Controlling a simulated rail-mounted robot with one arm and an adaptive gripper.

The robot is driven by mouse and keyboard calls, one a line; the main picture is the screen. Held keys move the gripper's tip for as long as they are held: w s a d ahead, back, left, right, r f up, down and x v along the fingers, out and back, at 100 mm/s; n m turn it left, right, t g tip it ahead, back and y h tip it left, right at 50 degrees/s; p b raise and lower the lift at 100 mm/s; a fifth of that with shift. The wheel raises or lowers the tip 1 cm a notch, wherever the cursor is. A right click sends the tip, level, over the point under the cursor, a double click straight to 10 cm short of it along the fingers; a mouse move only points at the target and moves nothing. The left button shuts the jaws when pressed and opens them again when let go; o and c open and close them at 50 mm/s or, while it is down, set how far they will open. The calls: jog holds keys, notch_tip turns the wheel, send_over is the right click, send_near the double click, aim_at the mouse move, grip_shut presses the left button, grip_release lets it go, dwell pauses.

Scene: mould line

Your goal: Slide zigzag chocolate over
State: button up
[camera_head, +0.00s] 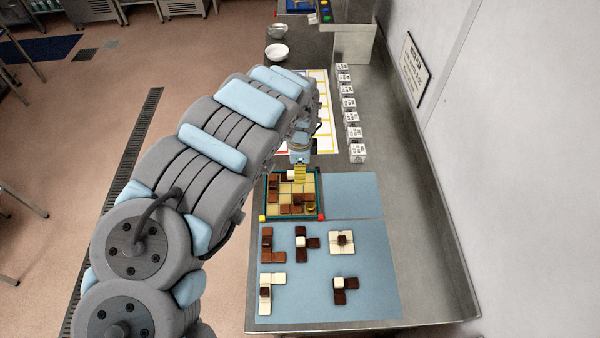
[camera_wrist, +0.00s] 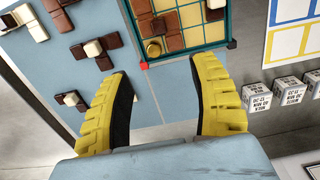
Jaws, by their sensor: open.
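A teal-framed grid tray (camera_head: 265,203) holds several dark brown and cream chocolate pieces. My gripper (camera_wrist: 161,75) is open and empty.
A blue mat (camera_head: 372,268) in front bears several brown and cream pieces with knobs, such as a brown one (camera_head: 343,289). Bare mat (camera_head: 350,195) lies right of the tray. A row of printed white cubes (camera_head: 353,132) stands farther back. The wall bounds the right.

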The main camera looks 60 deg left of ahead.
notch_tip(320, 180, down, 3)
send_over(300, 198)
jog(key=shift+s+d+f+b, duration=0.1)
jog(key=shift+f+b, duration=0.2)
jog(key=shift+f, duration=6.8)
jog(key=shift+f, duration=0.1)
grip_shut()
